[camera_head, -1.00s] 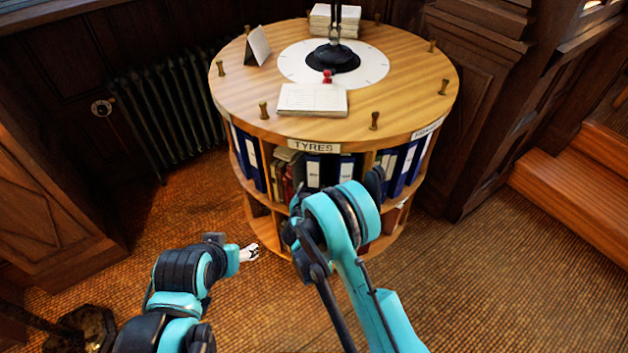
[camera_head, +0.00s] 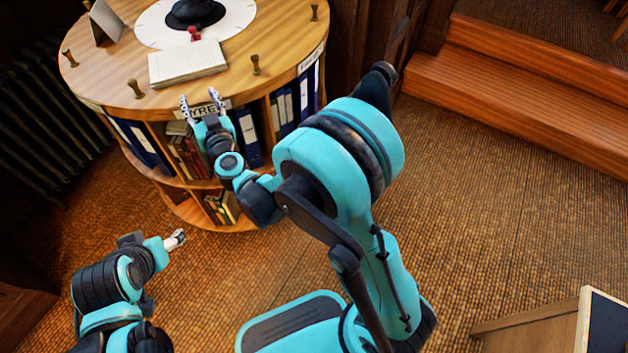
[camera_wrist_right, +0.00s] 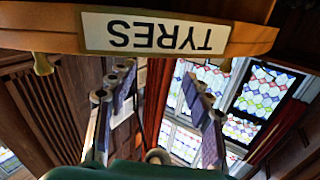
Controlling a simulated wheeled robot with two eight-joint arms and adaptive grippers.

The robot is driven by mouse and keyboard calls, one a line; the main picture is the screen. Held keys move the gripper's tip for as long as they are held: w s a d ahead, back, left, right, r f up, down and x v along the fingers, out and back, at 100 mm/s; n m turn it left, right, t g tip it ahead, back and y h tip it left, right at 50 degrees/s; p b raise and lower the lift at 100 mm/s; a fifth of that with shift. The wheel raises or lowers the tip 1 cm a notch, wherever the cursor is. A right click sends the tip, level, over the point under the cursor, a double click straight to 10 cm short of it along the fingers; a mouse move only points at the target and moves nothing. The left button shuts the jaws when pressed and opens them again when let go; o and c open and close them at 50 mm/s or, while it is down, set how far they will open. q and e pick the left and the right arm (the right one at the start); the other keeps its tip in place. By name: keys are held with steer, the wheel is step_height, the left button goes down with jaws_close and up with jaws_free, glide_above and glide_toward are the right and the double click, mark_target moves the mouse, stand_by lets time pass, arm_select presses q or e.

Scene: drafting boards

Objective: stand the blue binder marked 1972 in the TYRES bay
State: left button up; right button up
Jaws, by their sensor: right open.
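The round wooden stand has a TYRES label (camera_head: 208,109) on its rim; the label also shows upside down in the right wrist view (camera_wrist_right: 155,33). Below it, the TYRES bay holds dark books (camera_head: 187,152) and a blue binder (camera_head: 247,137), partly hidden by my right arm. Other blue binders stand in the bays to the left (camera_head: 150,146) and right (camera_head: 285,107). No 1972 marking is readable. My right gripper (camera_head: 202,101) is open and empty, its fingers pointing up close in front of the label. My left gripper (camera_head: 174,239) is low over the floor; its jaws are too small to judge.
A radiator (camera_head: 50,125) is at the left. Wooden steps (camera_head: 500,95) rise at the right. A dark-topped wooden piece (camera_head: 605,325) is bottom right. Carpet between is clear.

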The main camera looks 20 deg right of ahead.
steer(key=s+d+r+n+g+y, duration=0.25)
steer(key=s+r+n+y, duration=0.2)
steer(key=s+r, duration=0.4)
steer(key=s+d+f+m+g+h, duration=0.1)
steer(key=s+d+f+g+h, duration=0.1)
steer(key=s+d+f, duration=0.2)
steer(key=s+d+f+m+g+h, duration=0.1)
steer(key=s+d+f+g, duration=0.2)
steer(key=s, duration=0.8)
steer(key=s+d+f+m+g+h, duration=0.2)
steer(key=s+d+f+g, duration=0.1)
steer(key=s+d+f, duration=0.4)
steer(key=shift+s+d+f+h, duration=0.25)
steer(key=shift+d+h, duration=0.1)
steer(key=shift+d, duration=0.45)
